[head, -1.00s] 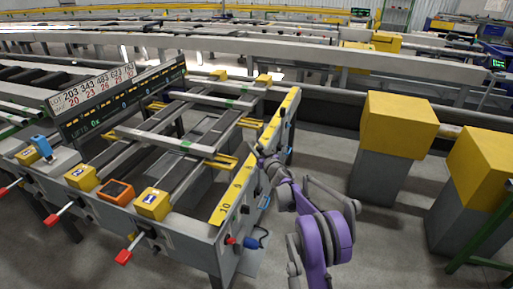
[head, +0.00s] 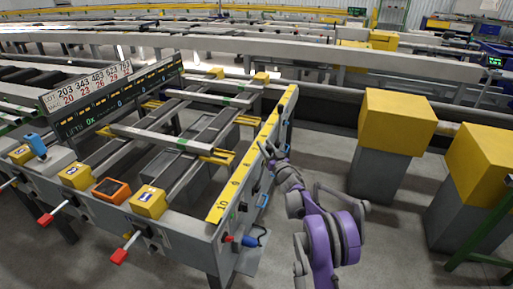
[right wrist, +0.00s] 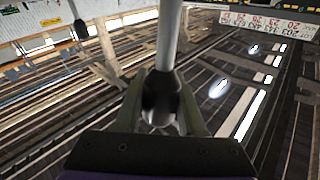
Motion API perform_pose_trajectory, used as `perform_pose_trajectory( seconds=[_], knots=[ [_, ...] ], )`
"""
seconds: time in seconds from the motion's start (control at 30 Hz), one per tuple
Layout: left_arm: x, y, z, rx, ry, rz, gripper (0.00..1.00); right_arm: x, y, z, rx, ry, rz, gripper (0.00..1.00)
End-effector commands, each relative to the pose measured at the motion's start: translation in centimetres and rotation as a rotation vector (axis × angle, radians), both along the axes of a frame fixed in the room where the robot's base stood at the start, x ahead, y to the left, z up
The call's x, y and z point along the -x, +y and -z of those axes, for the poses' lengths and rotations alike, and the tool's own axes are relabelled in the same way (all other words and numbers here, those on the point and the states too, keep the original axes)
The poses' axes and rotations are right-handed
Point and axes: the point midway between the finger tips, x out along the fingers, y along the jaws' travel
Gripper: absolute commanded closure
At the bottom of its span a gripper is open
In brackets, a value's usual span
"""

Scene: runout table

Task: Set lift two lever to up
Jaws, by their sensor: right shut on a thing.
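I cannot tell from the labels which is lift two. My right gripper (head: 268,152) is beside the yellow scale rail (head: 243,180), away from these levers. In the right wrist view its fingers (right wrist: 162,112) are shut on the dark rounded end of a grey rod (right wrist: 170,35). My left gripper is out of view.
Yellow boxes (head: 149,202) and an orange-framed panel (head: 113,190) sit on the table's front beam. A display board (head: 120,100) stands behind. A red handle (head: 229,239) is at the front right corner. Yellow-topped grey blocks (head: 397,120) stand right, with floor between.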

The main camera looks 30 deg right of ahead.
Motion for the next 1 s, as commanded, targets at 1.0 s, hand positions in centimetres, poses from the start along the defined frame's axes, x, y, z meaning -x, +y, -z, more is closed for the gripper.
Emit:
perform_pose_trajectory(
  seconds=[1.0],
  knots=[
    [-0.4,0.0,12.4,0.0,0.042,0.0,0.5,12.3,-10.5,10.0,-0.532,-0.619,0.002,1.0]
  ],
)
